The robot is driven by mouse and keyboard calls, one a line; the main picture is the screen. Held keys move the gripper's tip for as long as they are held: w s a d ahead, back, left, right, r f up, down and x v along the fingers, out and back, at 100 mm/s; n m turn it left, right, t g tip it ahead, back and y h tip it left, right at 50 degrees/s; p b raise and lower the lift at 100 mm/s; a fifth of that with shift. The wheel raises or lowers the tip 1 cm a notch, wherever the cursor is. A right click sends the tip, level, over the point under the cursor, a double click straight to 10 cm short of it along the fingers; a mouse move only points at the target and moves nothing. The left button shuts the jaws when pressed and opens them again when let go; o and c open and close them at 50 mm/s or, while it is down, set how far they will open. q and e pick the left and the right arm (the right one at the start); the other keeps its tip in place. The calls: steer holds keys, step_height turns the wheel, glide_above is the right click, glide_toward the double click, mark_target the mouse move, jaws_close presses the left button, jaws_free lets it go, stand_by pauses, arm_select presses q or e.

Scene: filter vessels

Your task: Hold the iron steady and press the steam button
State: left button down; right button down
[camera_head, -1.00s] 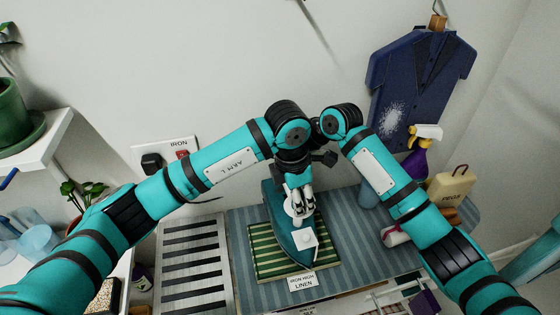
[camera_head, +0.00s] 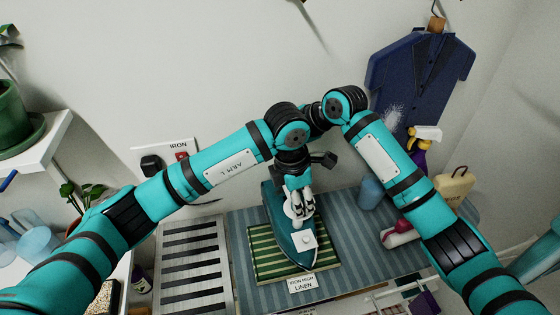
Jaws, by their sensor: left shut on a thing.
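The teal iron (camera_head: 287,237) sits on a green striped cloth (camera_head: 262,257) on the blue striped ironing board (camera_head: 345,245), its tip toward the bottom of the picture. A white raised part (camera_head: 305,241) shows on its top near the tip; I cannot tell whether it is the steam button. My left gripper (camera_head: 300,208) comes down from above and is shut on the iron; its fingers cover part of the grip. My right arm reaches in from the right, its wrist above and behind the left one. The right gripper is hidden there.
A slatted metal rack (camera_head: 192,265) lies left of the board. A wall panel (camera_head: 165,158) with a plug and red switch is behind. A blue cup (camera_head: 370,193), a purple spray bottle (camera_head: 420,150) and a beige bottle (camera_head: 454,185) stand at right. A blue jacket (camera_head: 420,75) hangs above.

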arm_select(q)
steer(key=c, duration=0.8)
jaws_free()
steer(key=shift+r, duration=0.15)
